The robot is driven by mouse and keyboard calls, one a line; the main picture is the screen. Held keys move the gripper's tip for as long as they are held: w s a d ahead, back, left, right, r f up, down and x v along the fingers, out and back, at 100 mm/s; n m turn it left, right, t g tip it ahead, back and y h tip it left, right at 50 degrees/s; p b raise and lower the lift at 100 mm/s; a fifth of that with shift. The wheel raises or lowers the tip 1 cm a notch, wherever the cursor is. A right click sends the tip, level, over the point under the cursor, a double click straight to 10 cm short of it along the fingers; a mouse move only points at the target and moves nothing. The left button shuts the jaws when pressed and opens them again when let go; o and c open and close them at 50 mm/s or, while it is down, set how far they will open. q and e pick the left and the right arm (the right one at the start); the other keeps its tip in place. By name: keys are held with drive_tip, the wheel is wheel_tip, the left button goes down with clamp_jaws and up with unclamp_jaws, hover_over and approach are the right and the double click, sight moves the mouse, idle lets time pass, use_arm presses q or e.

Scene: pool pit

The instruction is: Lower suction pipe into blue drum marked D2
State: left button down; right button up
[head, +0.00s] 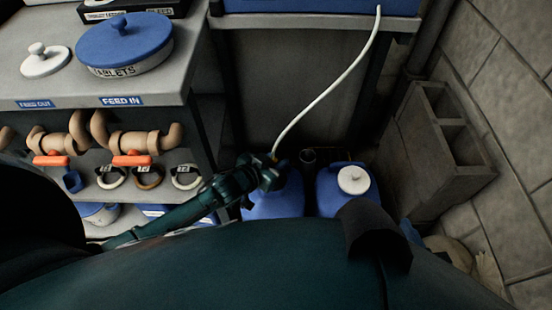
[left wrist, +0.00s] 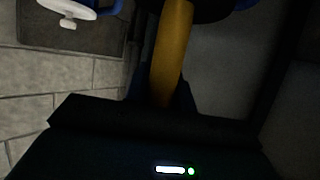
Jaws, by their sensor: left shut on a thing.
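My left gripper (head: 273,167) is shut on the suction pipe, a yellow-orange tube (left wrist: 172,50) seen close up in the left wrist view. A thin white hose (head: 325,88) runs down to it in the head view. The gripper is over a blue drum (head: 277,203) and hides part of its top. I cannot tell whether the pipe's lower end is inside the drum. A second blue drum (head: 330,195) with a white cap (head: 353,180) stands to the right. No D2 mark is readable on either drum. My right gripper is not in view.
A shelf unit (head: 60,85) with a blue tablets tub (head: 125,45), pipes and orange-handled valves stands at left. A blue tank (head: 310,6) sits on a stand above the drums. Hollow concrete blocks (head: 425,160) and a block wall (head: 500,70) bound the right.

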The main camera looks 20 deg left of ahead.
use_arm(q)
drive_tip(key=shift+f, duration=0.3)
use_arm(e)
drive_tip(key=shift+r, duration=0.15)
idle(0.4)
use_arm(q)
drive_tip(key=c, duration=1.1)
unclamp_jaws()
drive_tip(key=p+v, duration=0.3)
drive_tip(key=v, duration=1)
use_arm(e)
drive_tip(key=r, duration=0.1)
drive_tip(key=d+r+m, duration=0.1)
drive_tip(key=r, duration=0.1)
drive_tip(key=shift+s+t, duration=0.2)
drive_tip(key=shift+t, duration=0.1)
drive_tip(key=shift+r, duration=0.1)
